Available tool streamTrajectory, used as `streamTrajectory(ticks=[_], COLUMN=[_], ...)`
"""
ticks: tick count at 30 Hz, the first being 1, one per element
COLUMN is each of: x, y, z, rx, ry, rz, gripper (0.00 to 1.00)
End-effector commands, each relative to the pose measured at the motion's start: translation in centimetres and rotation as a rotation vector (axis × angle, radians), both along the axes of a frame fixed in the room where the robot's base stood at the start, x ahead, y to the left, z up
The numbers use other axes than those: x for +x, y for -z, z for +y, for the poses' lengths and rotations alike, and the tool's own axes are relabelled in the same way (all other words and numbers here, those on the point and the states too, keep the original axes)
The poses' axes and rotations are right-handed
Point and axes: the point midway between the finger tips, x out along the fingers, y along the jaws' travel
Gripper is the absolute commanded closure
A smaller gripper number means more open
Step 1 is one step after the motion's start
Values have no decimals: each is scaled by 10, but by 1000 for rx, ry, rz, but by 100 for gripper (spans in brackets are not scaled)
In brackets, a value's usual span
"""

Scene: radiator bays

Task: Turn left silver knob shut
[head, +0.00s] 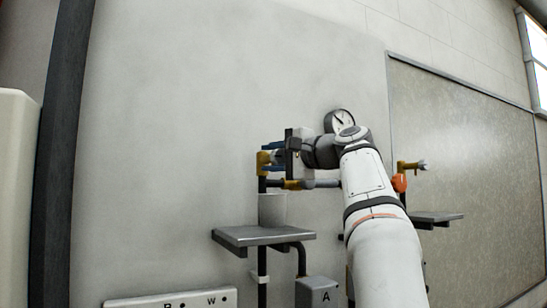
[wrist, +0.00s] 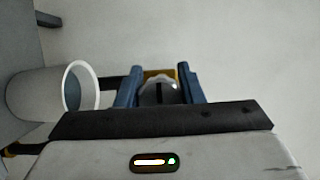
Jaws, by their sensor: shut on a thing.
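The left silver knob (wrist: 158,92) shows in the wrist view between the two blue fingers of my gripper (wrist: 159,84). It sits in front of a brass valve body (wrist: 160,74). A dark slot or bar runs down the middle of the knob's face. My gripper is shut on it, with one finger on each side. In the head view my gripper (head: 271,157) reaches left to the brass valve (head: 262,163) on a pipe along the wall. The fingers hide the knob there.
A whitish cup (head: 272,209) stands on a grey shelf (head: 262,237) below the valve; it also shows in the wrist view (wrist: 80,90). Another brass valve (head: 410,166), an orange knob (head: 399,183) and a second shelf (head: 440,218) are to the right.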

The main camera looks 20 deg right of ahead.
Motion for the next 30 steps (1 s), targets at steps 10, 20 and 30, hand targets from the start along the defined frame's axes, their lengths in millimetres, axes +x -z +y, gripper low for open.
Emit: streamTrajectory(ticks=[10, 20, 30], x=[0, 0, -18], y=[1, 0, 3], z=[0, 0, -9], rx=[-3, -1, -3], ry=[-1, -1, 4], rz=[1, 1, 0], gripper=[88, 46, 46])
